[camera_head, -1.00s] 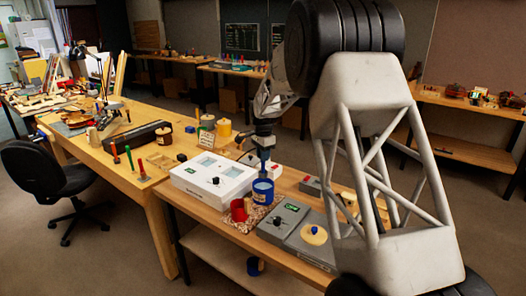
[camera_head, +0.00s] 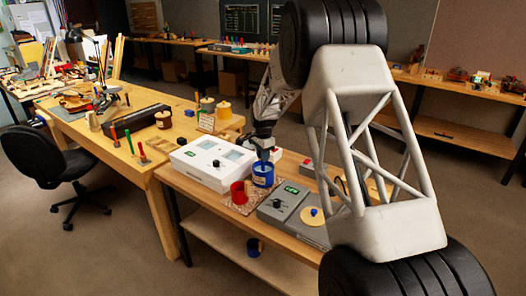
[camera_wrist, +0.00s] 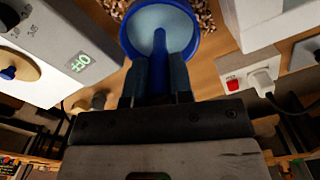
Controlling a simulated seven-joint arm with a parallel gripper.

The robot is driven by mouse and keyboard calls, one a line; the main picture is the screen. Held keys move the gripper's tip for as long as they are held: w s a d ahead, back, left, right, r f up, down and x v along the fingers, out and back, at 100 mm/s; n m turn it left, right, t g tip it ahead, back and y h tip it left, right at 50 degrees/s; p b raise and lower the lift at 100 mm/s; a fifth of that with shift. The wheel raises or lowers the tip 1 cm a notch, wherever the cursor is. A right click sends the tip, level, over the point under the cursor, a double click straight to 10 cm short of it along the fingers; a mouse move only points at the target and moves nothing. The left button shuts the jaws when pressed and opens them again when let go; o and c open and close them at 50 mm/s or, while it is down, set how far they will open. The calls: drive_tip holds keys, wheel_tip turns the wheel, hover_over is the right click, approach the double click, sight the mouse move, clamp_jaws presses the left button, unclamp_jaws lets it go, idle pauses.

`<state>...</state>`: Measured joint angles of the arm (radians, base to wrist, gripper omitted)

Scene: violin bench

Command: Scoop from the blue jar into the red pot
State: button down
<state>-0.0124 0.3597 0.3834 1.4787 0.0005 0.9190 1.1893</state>
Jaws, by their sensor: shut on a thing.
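The blue jar (camera_head: 263,179) stands on the bench with a pale blue content inside. In the wrist view the jar's blue rim (camera_wrist: 127,38) is at the top centre. My gripper (camera_head: 264,150) is above the jar, pointing down. In the wrist view my gripper (camera_wrist: 158,78) is shut on a blue scoop (camera_wrist: 159,60), whose handle reaches into the jar. The scoop's lower end is hidden there. The red pot (camera_head: 237,193) stands just left of the jar in the head view. Its contents cannot be made out.
A grey device (camera_head: 283,203) with a green display is to the right, beside a tan lid (camera_head: 312,215) with a blue knob.

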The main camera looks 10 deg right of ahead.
drive_tip(key=shift+f, duration=0.75)
drive_tip(key=shift+r, duration=0.1)
idle(0.5)
drive_tip(key=shift+r, duration=6.75)
drive_tip(key=s+a+f, duration=0.2)
drive_tip(key=s+a, duration=0.8)
drive_tip(key=a, duration=0.2)
drive_tip(key=shift+s+f, duration=0.35)
drive_tip(key=shift+s, duration=0.05)
drive_tip(key=shift+a+f, duration=0.1)
drive_tip(key=shift+f, duration=0.15)
